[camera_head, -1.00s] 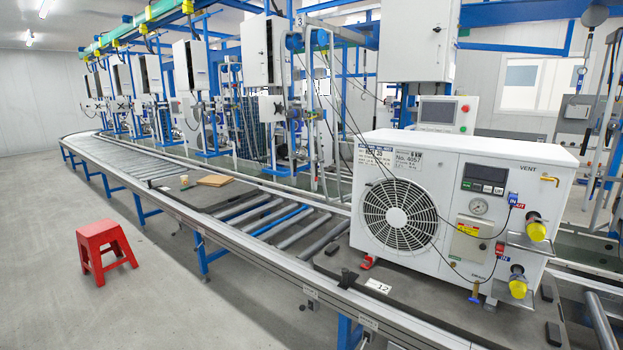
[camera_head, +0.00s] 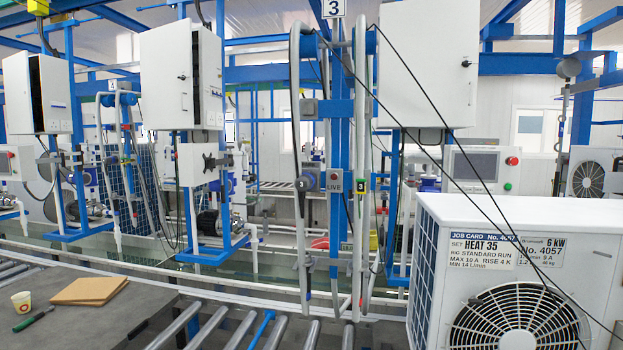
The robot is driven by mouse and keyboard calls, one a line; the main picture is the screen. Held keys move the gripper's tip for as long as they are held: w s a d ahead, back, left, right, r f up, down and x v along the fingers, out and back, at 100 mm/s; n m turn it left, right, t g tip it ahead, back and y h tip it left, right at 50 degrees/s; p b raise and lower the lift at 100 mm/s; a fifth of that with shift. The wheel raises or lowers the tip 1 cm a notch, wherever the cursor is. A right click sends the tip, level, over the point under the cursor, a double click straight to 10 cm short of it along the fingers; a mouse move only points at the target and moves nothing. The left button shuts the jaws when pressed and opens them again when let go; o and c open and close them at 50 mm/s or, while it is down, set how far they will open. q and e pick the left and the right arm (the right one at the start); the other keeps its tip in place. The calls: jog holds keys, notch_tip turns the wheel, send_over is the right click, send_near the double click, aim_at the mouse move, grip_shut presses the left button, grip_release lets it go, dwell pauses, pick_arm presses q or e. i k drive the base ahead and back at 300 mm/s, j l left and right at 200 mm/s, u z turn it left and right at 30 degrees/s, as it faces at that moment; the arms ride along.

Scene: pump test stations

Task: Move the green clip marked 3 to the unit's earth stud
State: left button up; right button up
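The unit (camera_head: 540,235) is a white box with a round fan grille, at the right edge of the head view. Its lower part and right side are cut off, and no earth stud shows. A blue post (camera_head: 338,150) under a sign reading 3 (camera_head: 333,8) stands left of the unit. A small yellow-green and black piece marked 3 (camera_head: 360,183) hangs at the post's right side; it is too small to tell if it is the clip. A grey-blue fitting marked 3 (camera_head: 304,184) is on the left. Neither of my grippers is in view.
Black cables cross in front of the unit. Grey hoses (camera_head: 296,100) hang by the post. Metal rollers (camera_head: 240,325) run along the front. A brown board (camera_head: 90,290), a cup (camera_head: 22,302) and a green-handled tool (camera_head: 34,318) lie at the lower left. White cabinets (camera_head: 430,65) hang above.

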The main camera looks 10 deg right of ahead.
aim_at(361, 186)
jog(key=i+j, duration=0.2)
jog(key=j, duration=0.15)
jog(key=i+j+z, duration=0.15)
jog(key=j, duration=0.25)
jog(key=i+j, duration=0.25)
jog(key=j+z, duration=0.05)
jog(key=j, duration=0.05)
